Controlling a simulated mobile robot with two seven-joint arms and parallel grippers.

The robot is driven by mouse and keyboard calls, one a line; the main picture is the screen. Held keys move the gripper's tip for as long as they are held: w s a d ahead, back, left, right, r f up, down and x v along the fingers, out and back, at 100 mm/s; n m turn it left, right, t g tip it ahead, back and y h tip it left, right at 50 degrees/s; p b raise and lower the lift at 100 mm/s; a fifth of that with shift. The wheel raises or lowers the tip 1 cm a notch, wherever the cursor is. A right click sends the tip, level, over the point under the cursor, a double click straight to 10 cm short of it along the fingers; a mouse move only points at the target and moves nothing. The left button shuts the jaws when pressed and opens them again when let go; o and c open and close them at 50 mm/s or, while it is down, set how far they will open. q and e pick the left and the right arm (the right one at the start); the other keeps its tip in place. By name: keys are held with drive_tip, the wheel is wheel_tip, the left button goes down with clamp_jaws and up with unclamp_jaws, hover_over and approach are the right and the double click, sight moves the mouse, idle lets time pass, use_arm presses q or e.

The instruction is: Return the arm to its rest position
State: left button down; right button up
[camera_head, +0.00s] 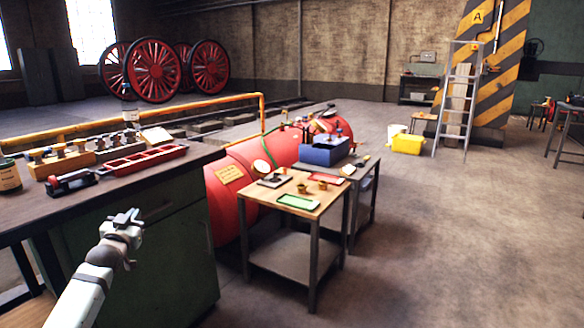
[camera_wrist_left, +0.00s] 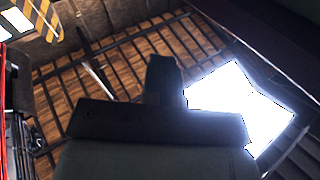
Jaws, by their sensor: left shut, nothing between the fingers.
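My left arm comes in from the lower left of the head view. Its gripper (camera_head: 126,216) is raised in front of the dark green cabinet (camera_head: 165,245), apart from the bench top. The gripper is shut with nothing in it. In the left wrist view the gripper (camera_wrist_left: 164,70) is a dark shape seen against the roof and a bright skylight (camera_wrist_left: 240,105), so the wrist camera faces upward. My right gripper is in neither view.
The workbench (camera_head: 160,185) at left carries a red tray (camera_head: 145,160) and wooden blocks. A small wooden-topped table (camera_head: 310,204) with green and red trays stands at centre, before a red boiler (camera_head: 222,190). A ladder (camera_head: 457,100) stands far right.

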use_arm(q)
drive_tip(key=s+d+f+m+g+h, duration=0.1)
drive_tip(key=s+d+f+h, duration=0.3)
drive_tip(key=s+d, duration=0.7)
drive_tip(key=s+d+f+m+g+h, duration=0.1)
drive_tip(key=s+d+f+m+h, duration=0.1)
drive_tip(key=s+d+f, duration=0.65)
drive_tip(key=s+d+r+n+h, duration=0.1)
drive_tip(key=s+d+r, duration=0.25)
drive_tip(key=s, duration=0.55)
drive_tip(key=s+d+r+h, duration=0.2)
drive_tip(key=s+d+r, duration=0.15)
drive_tip(key=s, duration=0.45)
drive_tip(key=s+d+r+n+h, duration=0.1)
drive_tip(key=s+d+r, duration=0.3)
drive_tip(key=s, duration=0.5)
drive_tip(key=s+a+r+g+y+p, duration=0.4)
drive_tip(key=a+r+g+y+p, duration=0.1)
drive_tip(key=p, duration=3.3)
drive_tip(key=shift+a+g+y, duration=0.6)
drive_tip(key=shift+a+g, duration=0.2)
drive_tip(key=shift+a, duration=0.2)
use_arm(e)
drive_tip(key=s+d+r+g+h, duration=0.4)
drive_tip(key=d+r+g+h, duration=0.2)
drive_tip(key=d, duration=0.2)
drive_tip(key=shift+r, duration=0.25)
